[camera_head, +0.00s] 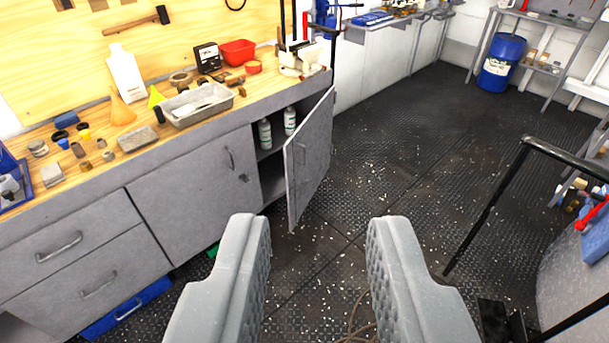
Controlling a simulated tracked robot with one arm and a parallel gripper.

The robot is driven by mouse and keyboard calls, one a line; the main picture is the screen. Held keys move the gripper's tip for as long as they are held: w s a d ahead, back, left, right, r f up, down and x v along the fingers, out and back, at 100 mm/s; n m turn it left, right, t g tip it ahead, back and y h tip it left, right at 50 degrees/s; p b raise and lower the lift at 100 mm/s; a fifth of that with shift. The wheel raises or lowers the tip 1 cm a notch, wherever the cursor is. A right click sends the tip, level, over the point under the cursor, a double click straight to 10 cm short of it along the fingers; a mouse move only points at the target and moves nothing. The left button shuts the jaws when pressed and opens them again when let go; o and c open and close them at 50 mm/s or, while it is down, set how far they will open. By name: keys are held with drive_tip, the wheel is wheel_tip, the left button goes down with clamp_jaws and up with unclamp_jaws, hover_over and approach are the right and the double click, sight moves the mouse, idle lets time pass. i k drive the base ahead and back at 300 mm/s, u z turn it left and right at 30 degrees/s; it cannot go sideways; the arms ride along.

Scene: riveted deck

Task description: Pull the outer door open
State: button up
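The outer door (312,150) is a grey cabinet door at the right end of the workbench. It stands ajar, swung out over the floor, and white bottles (290,121) show on a shelf inside.
The workbench (190,140) on the left carries a grey tray, funnels and small parts. A closed cabinet door (197,195) and drawers (75,250) are beneath it. A black railing (487,205) stands at the right. A blue drum (502,62) is at the back. The dark floor between is clear.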

sight(316, 160)
drive_tip(key=z, duration=0.4)
drive_tip(key=i, duration=1.95)
drive_tip(key=u, duration=0.7)
